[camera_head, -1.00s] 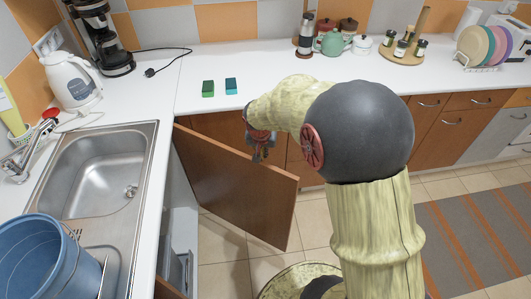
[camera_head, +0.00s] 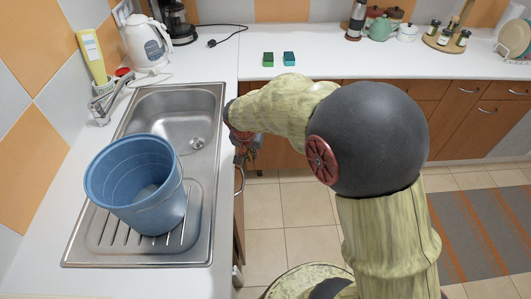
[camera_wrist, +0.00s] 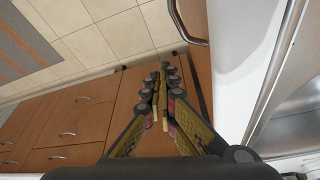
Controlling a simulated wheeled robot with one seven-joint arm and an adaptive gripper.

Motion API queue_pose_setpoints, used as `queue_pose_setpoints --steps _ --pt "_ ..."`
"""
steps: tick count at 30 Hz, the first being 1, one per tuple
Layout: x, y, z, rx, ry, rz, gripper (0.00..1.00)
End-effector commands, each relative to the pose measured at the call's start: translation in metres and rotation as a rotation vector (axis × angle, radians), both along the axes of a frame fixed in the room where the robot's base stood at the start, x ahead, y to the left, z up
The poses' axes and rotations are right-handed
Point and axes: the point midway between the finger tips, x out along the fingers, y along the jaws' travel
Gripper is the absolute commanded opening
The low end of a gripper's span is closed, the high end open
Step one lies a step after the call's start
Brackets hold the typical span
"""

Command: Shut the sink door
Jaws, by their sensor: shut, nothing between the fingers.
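The sink door (camera_head: 238,215) is a brown panel under the sink counter, seen nearly edge-on, with its metal handle (camera_head: 240,181) facing the aisle. It lies along the cabinet front; I cannot tell whether a small gap remains. In the wrist view the door's handle (camera_wrist: 192,28) shows at the top, close to the counter edge. My gripper (camera_head: 245,158) is shut and empty, just right of the counter edge near the inner corner. In the wrist view its fingers (camera_wrist: 163,78) are together, pointing along the door side. Contact with the door cannot be made out.
The sink (camera_head: 185,115) holds a blue bucket (camera_head: 140,195) on its drainer. A kettle (camera_head: 147,45) and two sponges (camera_head: 279,59) stand on the counter. Brown cabinets (camera_head: 450,120) line the back. The tiled floor (camera_head: 285,210) in the aisle is clear.

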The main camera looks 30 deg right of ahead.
Motion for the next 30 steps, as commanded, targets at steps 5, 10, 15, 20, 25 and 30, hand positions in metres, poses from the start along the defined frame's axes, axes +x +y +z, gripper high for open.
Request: queue_pose_setpoints --steps 5,10,15,20,25,30 --pt "0.005 0.014 0.0 -0.001 0.0 0.002 0.0" --pt "0.006 0.018 0.0 -0.001 -0.001 0.001 0.0" --pt "0.006 0.018 0.0 0.0 0.0 0.0 0.0" --pt "0.006 0.018 0.0 0.0 0.0 0.0 0.0" --pt "0.004 0.02 0.008 0.0 -0.001 0.0 0.0" --pt "-0.003 0.026 0.035 0.0 -0.004 0.001 0.0"
